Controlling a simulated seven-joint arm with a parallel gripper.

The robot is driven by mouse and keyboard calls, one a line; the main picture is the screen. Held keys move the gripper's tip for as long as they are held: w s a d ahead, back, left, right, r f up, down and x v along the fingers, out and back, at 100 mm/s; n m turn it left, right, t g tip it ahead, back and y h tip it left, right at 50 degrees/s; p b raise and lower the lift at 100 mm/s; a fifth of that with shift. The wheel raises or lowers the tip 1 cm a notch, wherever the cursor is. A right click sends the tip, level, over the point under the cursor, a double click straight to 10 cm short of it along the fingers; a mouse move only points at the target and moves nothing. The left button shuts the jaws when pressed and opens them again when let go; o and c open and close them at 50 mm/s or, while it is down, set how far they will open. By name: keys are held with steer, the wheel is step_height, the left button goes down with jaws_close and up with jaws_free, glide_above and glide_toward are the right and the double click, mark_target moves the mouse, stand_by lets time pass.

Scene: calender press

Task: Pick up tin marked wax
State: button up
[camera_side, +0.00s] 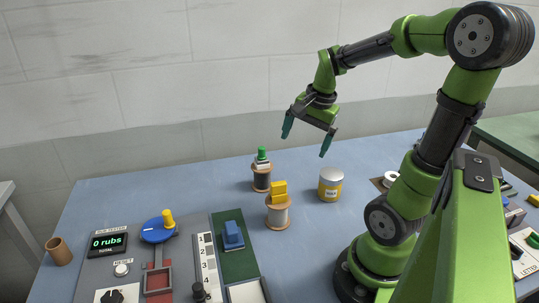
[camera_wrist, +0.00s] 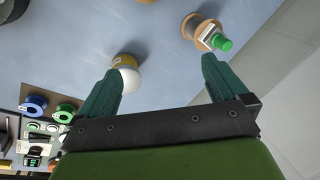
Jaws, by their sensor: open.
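A round tin (camera_side: 331,184) with a pale lid and a yellow lower band stands upright on the blue table, right of centre. My gripper (camera_side: 306,136) is open and empty, high above the table, up and to the left of the tin. Its two green fingers also show in the wrist view (camera_wrist: 160,68), spread apart with bare table between them.
A spool with a yellow block (camera_side: 278,205) stands just left of the tin. A dark spool with a green knob (camera_side: 262,170) stands behind it. A control panel (camera_side: 97,270) with a blue dial (camera_side: 157,231) fills the front left. A brown cup (camera_side: 59,251) stands at the far left.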

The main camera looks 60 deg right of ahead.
mark_target(329, 172)
steer(key=s+d+f+m+g, duration=0.25)
steer(key=s+d+m, duration=0.4)
steer(key=m, duration=0.65)
steer(key=f, duration=0.3)
steer(key=w+d+f, duration=0.1)
steer(key=f, duration=0.2)
steer(key=d+f, duration=0.1)
steer(key=f, duration=0.3)
steer(key=shift+w, duration=0.3)
steer(key=shift+s+a+f, duration=0.1)
steer(key=shift+s+f, duration=0.1)
steer(key=shift+f, duration=1.2)
steer(key=shift+s+f, duration=0.2)
steer(key=shift+f, duration=1.15)
steer(key=shift+c, duration=0.3)
